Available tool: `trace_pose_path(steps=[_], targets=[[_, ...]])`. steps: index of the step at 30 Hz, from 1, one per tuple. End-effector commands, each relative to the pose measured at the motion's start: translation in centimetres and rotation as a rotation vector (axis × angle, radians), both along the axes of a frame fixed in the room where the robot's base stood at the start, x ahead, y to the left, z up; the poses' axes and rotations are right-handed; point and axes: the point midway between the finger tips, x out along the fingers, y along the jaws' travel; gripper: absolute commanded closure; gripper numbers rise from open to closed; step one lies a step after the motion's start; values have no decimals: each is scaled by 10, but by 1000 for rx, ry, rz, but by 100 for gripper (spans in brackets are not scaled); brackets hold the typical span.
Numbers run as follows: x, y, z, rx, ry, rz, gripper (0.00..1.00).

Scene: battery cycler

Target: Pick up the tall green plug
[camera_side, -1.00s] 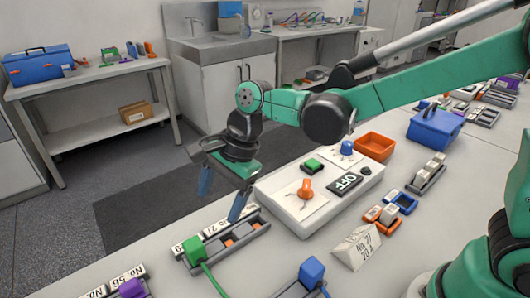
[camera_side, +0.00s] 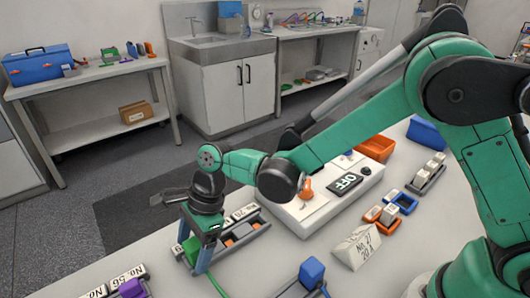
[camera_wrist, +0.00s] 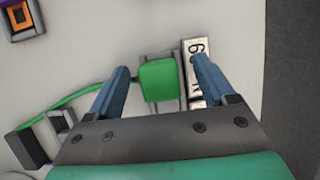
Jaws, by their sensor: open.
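The tall green plug (camera_wrist: 158,81) sits at the end of a grey holder strip in the wrist view, with a green cable running off to the left. In the side view the plug (camera_side: 191,249) is partly hidden behind a finger of my gripper (camera_side: 197,252). In the wrist view my gripper (camera_wrist: 160,85) is open, with one blue finger on each side of the plug and a gap to the plug on both sides. Whether the fingertips are down at the plug's height cannot be told.
A numbered label strip (camera_wrist: 195,70) lies close to the right finger. The white OFF panel (camera_side: 310,205) stands to the right of the holder. A purple plug (camera_side: 132,288) and a blue plug (camera_side: 312,271) sit nearby.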

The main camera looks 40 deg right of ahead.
Motion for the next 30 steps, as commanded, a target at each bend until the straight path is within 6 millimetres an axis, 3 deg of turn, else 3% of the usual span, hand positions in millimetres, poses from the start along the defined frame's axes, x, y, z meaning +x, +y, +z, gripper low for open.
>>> trace_pose_path(steps=[2, 10, 23, 30], targets=[[0, 0, 0, 0, 0, 0, 24], [0, 0, 0, 0, 0, 1, 100], [0, 0, 7, 0, 0, 1, 100], [0, 0, 44, 0, 0, 1, 100]])
